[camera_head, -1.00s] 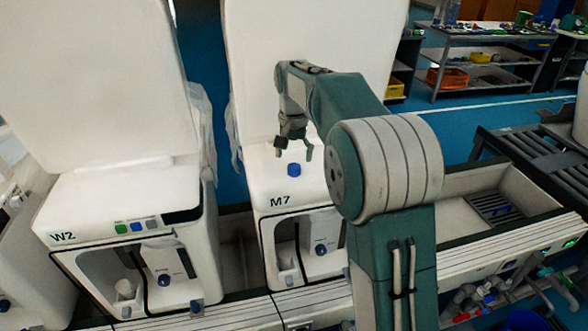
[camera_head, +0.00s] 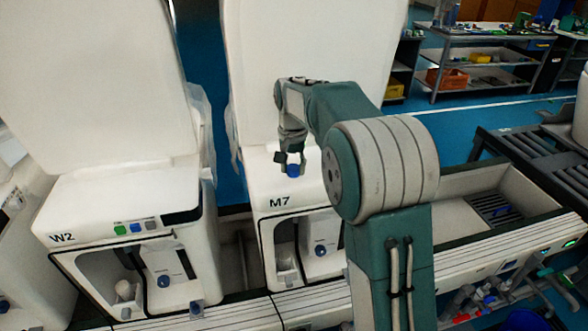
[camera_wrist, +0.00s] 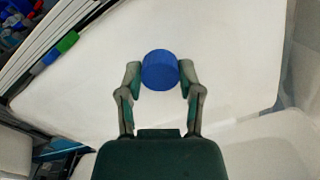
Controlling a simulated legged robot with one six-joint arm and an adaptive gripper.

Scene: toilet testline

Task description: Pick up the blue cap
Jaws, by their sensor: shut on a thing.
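The blue cap (camera_head: 293,170) is a small round blue piece at the top of the white unit marked M7 (camera_head: 312,189). My gripper (camera_head: 291,168) reaches down from above with its fingers on either side of the cap. In the wrist view the cap (camera_wrist: 160,70) sits between the two fingertips of my gripper (camera_wrist: 161,75), which are shut on it. From these views I cannot tell whether the cap rests on the white top or is slightly clear of it.
A tall white panel (camera_head: 300,50) rises behind the M7 unit. The white W2 unit (camera_head: 120,205) with green, blue and grey buttons stands to the left, across a gap. A trough (camera_head: 470,205) with a grate lies to the right. Shelves (camera_head: 480,75) stand far back.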

